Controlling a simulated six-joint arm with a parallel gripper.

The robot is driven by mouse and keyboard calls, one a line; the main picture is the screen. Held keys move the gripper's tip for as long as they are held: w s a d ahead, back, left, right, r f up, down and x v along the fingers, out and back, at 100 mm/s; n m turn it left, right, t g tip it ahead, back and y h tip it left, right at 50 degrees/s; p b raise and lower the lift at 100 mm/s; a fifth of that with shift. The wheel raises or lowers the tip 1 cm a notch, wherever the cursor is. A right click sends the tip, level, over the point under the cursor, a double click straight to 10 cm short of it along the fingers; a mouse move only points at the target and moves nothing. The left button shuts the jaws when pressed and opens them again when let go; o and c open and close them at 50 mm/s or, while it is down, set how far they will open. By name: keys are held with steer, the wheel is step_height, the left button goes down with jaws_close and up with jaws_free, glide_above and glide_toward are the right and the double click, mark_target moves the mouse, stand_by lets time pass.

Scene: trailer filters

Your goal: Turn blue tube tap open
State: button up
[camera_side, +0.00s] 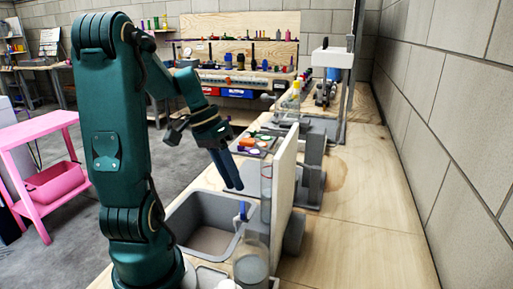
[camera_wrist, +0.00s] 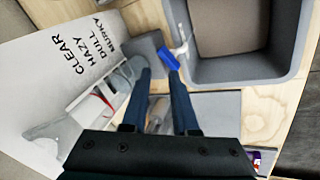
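The blue tap handle (camera_wrist: 168,59) sits on a white spout beside the grey basin. In the side view, the blue tap (camera_side: 243,210) stands at the basin's right rim, near a clear tube (camera_side: 251,264). My gripper (camera_wrist: 158,73) points toward the tap with its two dark fingers apart and nothing seen between them. The right fingertip is close to the handle in the wrist picture; whether it touches cannot be told. In the side view, my gripper (camera_side: 235,187) hangs above the basin, a little above and left of the tap.
The grey basin (camera_wrist: 286,68) lies at the upper right of the wrist view. A pale upright board (camera_wrist: 45,75) lettered CLEAR, HAZY, DULL, MURKY stands to the left. A tray with small coloured items (camera_side: 258,144) lies behind my gripper. Bare wooden bench (camera_side: 370,235) extends right of the board.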

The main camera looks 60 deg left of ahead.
mark_target(242, 205)
steer(key=w+f+n+g, duration=0.1)
steer(key=n, duration=0.2)
steer(key=w+a+n+g, duration=0.1)
steer(key=n+g, duration=0.1)
steer(key=n, duration=0.1)
steer(key=w+f+n+g+h, duration=0.1)
steer(key=n+g, duration=0.1)
steer(key=n, duration=0.1)
steer(key=shift+a+f+n, duration=0.3)
steer(key=shift+x, duration=2.15)
steer(key=shift+c, duration=0.3)
jaws_close()
